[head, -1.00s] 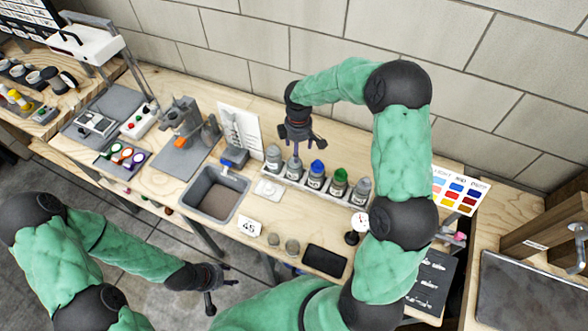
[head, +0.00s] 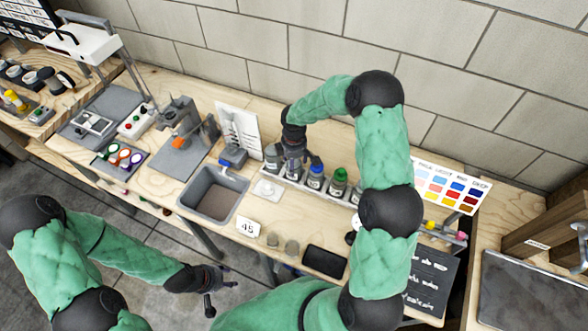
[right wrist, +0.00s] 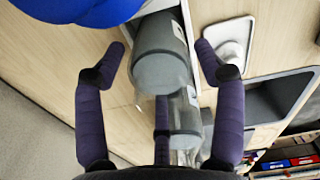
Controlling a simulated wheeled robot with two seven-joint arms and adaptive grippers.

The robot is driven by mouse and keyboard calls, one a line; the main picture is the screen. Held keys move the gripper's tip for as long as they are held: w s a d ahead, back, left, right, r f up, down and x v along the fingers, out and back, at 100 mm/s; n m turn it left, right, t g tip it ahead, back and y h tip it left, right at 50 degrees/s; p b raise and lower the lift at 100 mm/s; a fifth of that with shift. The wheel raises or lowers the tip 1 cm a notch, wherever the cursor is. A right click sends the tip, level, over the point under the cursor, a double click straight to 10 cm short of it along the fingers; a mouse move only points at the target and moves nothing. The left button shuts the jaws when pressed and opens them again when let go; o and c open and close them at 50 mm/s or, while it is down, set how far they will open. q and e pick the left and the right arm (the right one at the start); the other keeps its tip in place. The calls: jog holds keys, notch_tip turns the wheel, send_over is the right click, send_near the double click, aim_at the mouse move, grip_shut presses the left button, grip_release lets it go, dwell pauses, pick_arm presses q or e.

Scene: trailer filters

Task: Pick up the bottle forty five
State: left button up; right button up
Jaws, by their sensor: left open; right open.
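A row of bottles stands in a rack (head: 266,174) on the bench: a grey one at the left (head: 272,157), a second grey one mostly behind my right gripper, then a blue-capped (head: 315,174), a green-capped (head: 338,181) and another grey one partly behind my arm. I cannot read which is forty five. My right gripper (head: 300,162) is open over the second bottle. In the right wrist view, its grey cap (right wrist: 163,70) lies between the spread fingers; I cannot tell whether they touch. My left gripper (head: 214,288) is open and empty, in front of the bench.
A grey basin (head: 213,194) is left of the rack. The blue cap (right wrist: 100,10) is close to one finger.

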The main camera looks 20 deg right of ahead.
jog(key=c, duration=1.3)
